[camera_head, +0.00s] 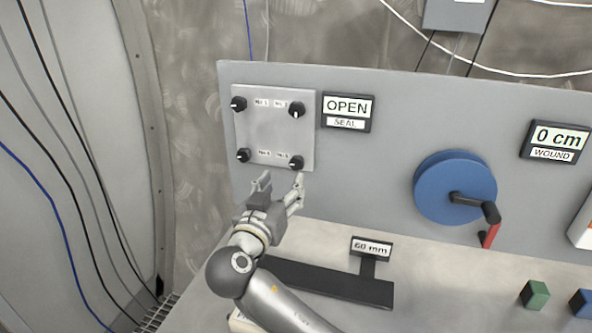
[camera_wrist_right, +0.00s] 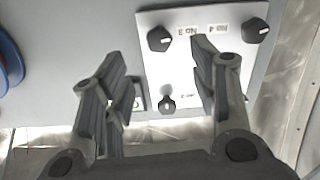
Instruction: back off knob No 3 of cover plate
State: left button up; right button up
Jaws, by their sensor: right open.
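The cover plate (camera_head: 270,130) is a pale square plate on the grey panel, with a black knob near each corner. Knob No 3 (camera_head: 296,162) is at its lower right in the head view. In the right wrist view, which is turned over, knob No 3 (camera_wrist_right: 160,38) sits beside its "No 3" label. It appears there between my fingertips and a little beyond them. My right gripper (camera_head: 280,182) is open and empty, just below the plate's lower edge, apart from the knob as far as I can see. My left gripper is not in view.
A sign reading OPEN SEAL (camera_head: 346,112) is right of the plate. A blue reel (camera_head: 454,187) with a red-handled crank is further right. A 60 mm display (camera_head: 371,248) stands on the bench below. Green (camera_head: 535,294) and blue blocks lie at the far right.

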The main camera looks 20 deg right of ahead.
aim_at(296, 164)
jog(key=p+x, duration=0.2)
jog(key=x, duration=0.6)
jog(key=shift+w+d+r+p, duration=0.2)
jog(key=shift+w+d+p, duration=0.1)
jog(key=shift+p, duration=0.1)
jog(key=shift+w+d+f, duration=0.15)
jog(key=shift+w+d, duration=0.25)
jog(key=shift+w, duration=0.15)
jog(key=shift+c, duration=0.4)
jog(key=c, duration=0.9)
